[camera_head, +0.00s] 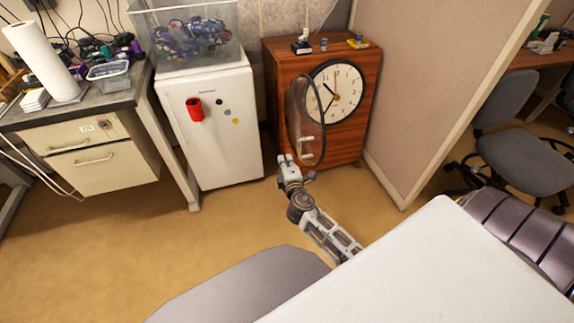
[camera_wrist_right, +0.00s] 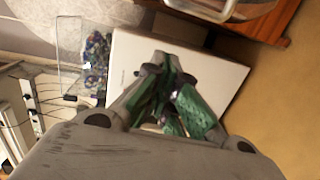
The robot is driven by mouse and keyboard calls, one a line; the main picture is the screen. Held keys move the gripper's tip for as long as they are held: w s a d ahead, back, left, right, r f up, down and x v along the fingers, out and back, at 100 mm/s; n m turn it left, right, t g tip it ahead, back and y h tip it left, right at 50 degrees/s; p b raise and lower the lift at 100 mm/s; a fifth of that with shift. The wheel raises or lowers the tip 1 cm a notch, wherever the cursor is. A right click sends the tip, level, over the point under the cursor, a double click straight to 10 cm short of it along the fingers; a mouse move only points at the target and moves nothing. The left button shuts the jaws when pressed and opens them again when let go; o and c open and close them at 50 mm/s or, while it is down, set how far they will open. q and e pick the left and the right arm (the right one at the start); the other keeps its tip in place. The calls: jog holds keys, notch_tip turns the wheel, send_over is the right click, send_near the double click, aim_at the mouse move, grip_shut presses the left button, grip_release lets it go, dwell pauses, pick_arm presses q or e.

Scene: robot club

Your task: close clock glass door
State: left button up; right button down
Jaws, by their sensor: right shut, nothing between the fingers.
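A wooden clock cabinet (camera_head: 341,141) stands against the back wall, with a round white clock face (camera_head: 345,84) in its front. Its round glass door (camera_head: 301,108) is swung open to the left, standing out from the face in a dark rim. A pale handle piece shows low on the door. My right gripper (camera_head: 286,160) is shut and empty, just left of and below the door's lower edge; I cannot tell whether they touch. In the right wrist view the green-padded fingers (camera_wrist_right: 176,105) show, and part of the door's rim (camera_wrist_right: 205,8) is at the top. My left gripper is out of view.
A white fridge (camera_head: 212,135) with a red cup-like item (camera_head: 195,109) stands left of the clock, a clear bin (camera_head: 195,35) on top. A counter with drawers (camera_head: 90,150) is farther left. A partition (camera_head: 425,85) stands right. The floor in front is clear.

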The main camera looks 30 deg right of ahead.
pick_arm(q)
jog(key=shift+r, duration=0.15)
pick_arm(e)
jog(key=w+d+f, duration=0.1)
jog(key=w+d, duration=0.4)
jog(key=d, duration=0.1)
dwell(0.5)
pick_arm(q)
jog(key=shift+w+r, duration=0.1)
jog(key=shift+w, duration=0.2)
pick_arm(e)
jog(key=shift+s, duration=0.1)
